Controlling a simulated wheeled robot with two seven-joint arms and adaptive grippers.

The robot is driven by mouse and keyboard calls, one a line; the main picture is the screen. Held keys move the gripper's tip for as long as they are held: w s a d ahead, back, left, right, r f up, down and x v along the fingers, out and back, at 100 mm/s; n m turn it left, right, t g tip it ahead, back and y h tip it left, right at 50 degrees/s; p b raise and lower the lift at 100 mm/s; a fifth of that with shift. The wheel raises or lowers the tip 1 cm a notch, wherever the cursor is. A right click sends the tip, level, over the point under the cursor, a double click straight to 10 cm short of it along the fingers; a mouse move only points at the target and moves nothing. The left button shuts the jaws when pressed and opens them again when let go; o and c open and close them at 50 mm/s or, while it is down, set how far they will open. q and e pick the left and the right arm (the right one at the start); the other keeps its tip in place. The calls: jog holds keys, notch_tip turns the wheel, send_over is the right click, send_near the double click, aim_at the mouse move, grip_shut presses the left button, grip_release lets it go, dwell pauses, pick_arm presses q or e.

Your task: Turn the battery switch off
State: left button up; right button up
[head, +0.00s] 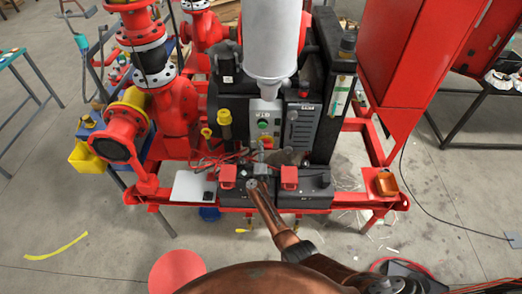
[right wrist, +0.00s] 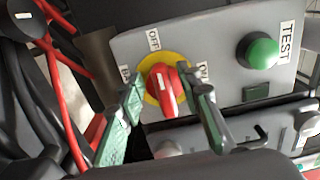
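The battery switch is a red knob (right wrist: 166,90) on a yellow disc, set in a grey panel (right wrist: 205,45). An OFF label (right wrist: 154,40) sits above it, with other labels to its left and right. The knob's handle runs roughly up and down in the right wrist view, tilted a little; I cannot tell which label it points to. My right gripper (right wrist: 162,82) is open, with one finger on each side of the knob. I cannot tell whether either finger touches it. In the head view my right gripper (head: 272,156) is small, just below the panel. My left gripper is not in view.
A green TEST button (right wrist: 258,51) is right of the switch. Red and black cables (right wrist: 62,95) run at the left. Black batteries (head: 305,180) with red terminal covers sit below the panel. A white cylinder (head: 270,40) stands above it, and red pipework (head: 175,105) to the left.

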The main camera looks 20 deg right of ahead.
jog(key=shift+d+r, duration=0.1)
jog(key=m+b, duration=0.4)
jog(key=m, duration=0.2)
jog(key=d+m+b, duration=0.1)
jog(key=m+b, duration=0.4)
jog(key=m, duration=0.1)
jog(key=r+m+b, duration=0.1)
jog(key=m+b, duration=0.3)
jog(key=m, duration=0.2)
jog(key=shift+s+d, duration=0.2)
jog(key=shift+d, duration=0.2)
jog(key=s+a+f+n+t+y, duration=0.1)
jog(key=s+a+n+t+y, duration=0.15)
jog(key=s+n, duration=0.5)
jog(key=s+a+f+n+t+y, duration=0.1)
jog(key=s+f+n+y, duration=0.1)
jog(key=s+n+y, duration=0.35)
jog(key=s+f+n+g+y, duration=0.1)
jog(key=s+f+n+g, duration=0.2)
jog(key=s+f+n, duration=0.2)
jog(key=s+f+n+g+y, duration=0.1)
jog(key=s+f+n+g, duration=0.3)
jog(key=f+n, duration=0.7)
notch_tip(320, 180, down, 5)
jog(key=s+a, duration=0.1)
jog(key=s, duration=0.1)
jog(key=shift+s+r+y, duration=0.2)
jog(key=shift+s+y, duration=0.1)
